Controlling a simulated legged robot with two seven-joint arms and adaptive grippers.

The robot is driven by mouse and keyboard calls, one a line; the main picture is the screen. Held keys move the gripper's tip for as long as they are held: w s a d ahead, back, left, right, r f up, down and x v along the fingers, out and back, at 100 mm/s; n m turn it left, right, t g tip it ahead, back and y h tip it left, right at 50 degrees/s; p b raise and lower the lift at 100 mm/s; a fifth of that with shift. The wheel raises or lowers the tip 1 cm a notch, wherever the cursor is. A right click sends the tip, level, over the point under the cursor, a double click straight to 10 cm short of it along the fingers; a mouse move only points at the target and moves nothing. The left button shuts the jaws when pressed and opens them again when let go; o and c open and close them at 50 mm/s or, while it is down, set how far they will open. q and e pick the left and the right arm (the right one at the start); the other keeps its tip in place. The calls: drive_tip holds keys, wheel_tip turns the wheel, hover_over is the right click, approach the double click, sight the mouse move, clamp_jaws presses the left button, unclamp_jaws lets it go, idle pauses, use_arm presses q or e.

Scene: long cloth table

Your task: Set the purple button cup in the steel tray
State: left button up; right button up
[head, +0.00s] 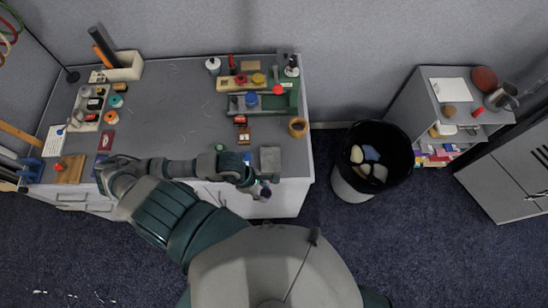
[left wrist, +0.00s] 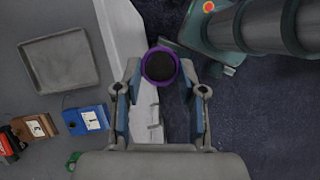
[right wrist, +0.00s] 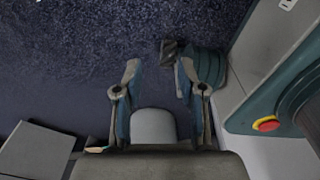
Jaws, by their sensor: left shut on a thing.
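The purple button cup (left wrist: 160,66) is between the fingertips of my left gripper (left wrist: 160,90), which is shut on it. Its round purple rim and dark inside face the left wrist camera. In the head view the cup (head: 265,194) shows small at the end of my left arm, just off the table's front edge. The steel tray (head: 270,160) is a flat grey square at the table's front right corner. In the left wrist view the tray (left wrist: 58,60) lies left of the cup and looks empty. My right gripper (right wrist: 160,85) is open and empty over the carpet.
A blue box (left wrist: 85,120) and a brown box (left wrist: 35,129) lie beside the tray. A wooden cup (head: 298,127) stands behind it to the right. A black bin (head: 372,160) stands on the floor right of the table. The table's middle is clear.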

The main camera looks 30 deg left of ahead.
use_arm(q)
drive_tip(key=w+a+b, duration=0.1)
drive_tip(key=w+b, duration=0.1)
drive_tip(key=w+a+b, duration=0.1)
drive_tip(key=w+b, duration=0.1)
drive_tip(key=w, duration=0.1)
drive_tip(key=w+a+f+b, duration=0.1)
drive_tip(key=w+b, duration=0.1)
drive_tip(key=shift+w, duration=0.15)
hover_over(272, 159)
drive_tip(key=s, duration=0.2)
drive_tip(key=shift+w+a+f+p, duration=0.15)
drive_tip(key=shift+w+a+p, duration=0.1)
drive_tip(key=shift+a+p, duration=0.2)
drive_tip(key=shift+w+a+f, duration=0.2)
drive_tip(key=shift+w+a, duration=0.1)
drive_tip(key=shift+w, duration=0.15)
wheel_tip(272, 159, down, 3)
drive_tip(key=shift+d+f, duration=0.1)
drive_tip(key=shift+f, duration=0.1)
use_arm(e)
drive_tip(key=w+a, duration=0.2)
drive_tip(key=w, duration=0.6)
drive_tip(key=shift+w+a+f, duration=0.25)
drive_tip(key=shift+w+a, duration=0.1)
use_arm(q)
drive_tip(key=shift+f, duration=0.1)
